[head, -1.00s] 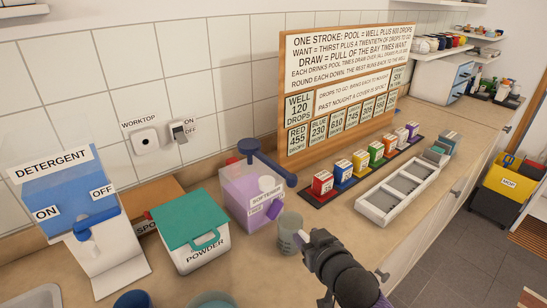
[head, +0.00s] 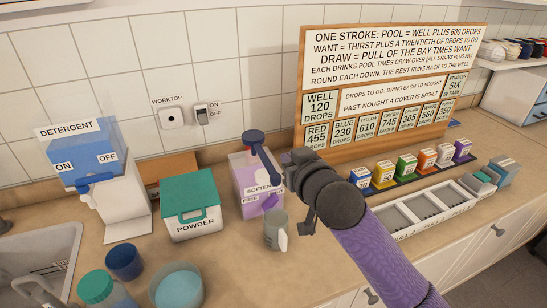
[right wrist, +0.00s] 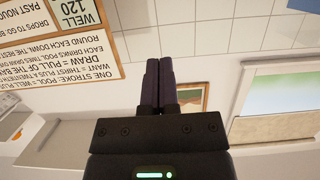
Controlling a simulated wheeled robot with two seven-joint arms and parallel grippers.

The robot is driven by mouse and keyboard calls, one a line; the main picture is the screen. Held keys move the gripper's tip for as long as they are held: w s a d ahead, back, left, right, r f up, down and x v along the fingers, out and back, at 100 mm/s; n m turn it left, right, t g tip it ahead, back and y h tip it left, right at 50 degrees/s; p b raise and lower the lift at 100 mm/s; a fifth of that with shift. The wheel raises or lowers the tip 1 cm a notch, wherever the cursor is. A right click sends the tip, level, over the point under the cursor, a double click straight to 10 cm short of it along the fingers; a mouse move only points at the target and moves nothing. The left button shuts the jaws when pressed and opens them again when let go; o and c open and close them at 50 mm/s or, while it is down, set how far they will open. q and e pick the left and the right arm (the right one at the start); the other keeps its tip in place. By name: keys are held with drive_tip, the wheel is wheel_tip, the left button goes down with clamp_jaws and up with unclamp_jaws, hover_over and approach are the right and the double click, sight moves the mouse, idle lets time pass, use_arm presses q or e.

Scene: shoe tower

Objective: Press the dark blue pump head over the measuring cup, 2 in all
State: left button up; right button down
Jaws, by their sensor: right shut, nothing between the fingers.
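The dark blue pump head (head: 253,137) tops the purple softener bottle (head: 246,178), and its spout slants down to the right. The grey measuring cup (head: 271,232) stands upright on the worktop in front of the bottle, its handle to the right. My right gripper (head: 289,158) is shut and empty, raised beside the spout's end and above the cup in the head view. It hides part of the spout's end and the bottle's right side; I cannot tell whether it touches the spout. In the right wrist view its closed fingers (right wrist: 160,80) have nothing between them. My left gripper is not in view.
A detergent dispenser (head: 122,195) and a green-lidded powder box (head: 192,205) stand left. A blue cup (head: 125,262) and bowl (head: 177,285) are in front. Colored boxes (head: 408,167) and a white tray (head: 455,204) are right. The sign board (head: 302,75) stands behind.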

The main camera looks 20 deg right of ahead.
drive_tip(key=b, duration=0.2)
hover_over(273, 170)
drive_tip(key=w, duration=0.1)
drive_tip(key=shift+w+d+f, duration=0.1)
drive_tip(key=shift+d+f, duration=0.05)
drive_tip(key=shift+f, duration=0.5)
drive_tip(key=shift+w+d+f, duration=0.1)
drive_tip(key=shift+d+f, duration=0.05)
drive_tip(key=shift+f, duration=0.45)
drive_tip(key=f, duration=0.3)
drive_tip(key=shift+w+f, duration=0.2)
drive_tip(key=shift+w, duration=0.05)
drive_tip(key=shift+f, duration=0.3)
wheel_tip(273, 170, down, 4)
drive_tip(key=shift+r+b, duration=0.1)
drive_tip(key=shift+b, duration=1.1)
drive_tip(key=shift+r, duration=0.15)
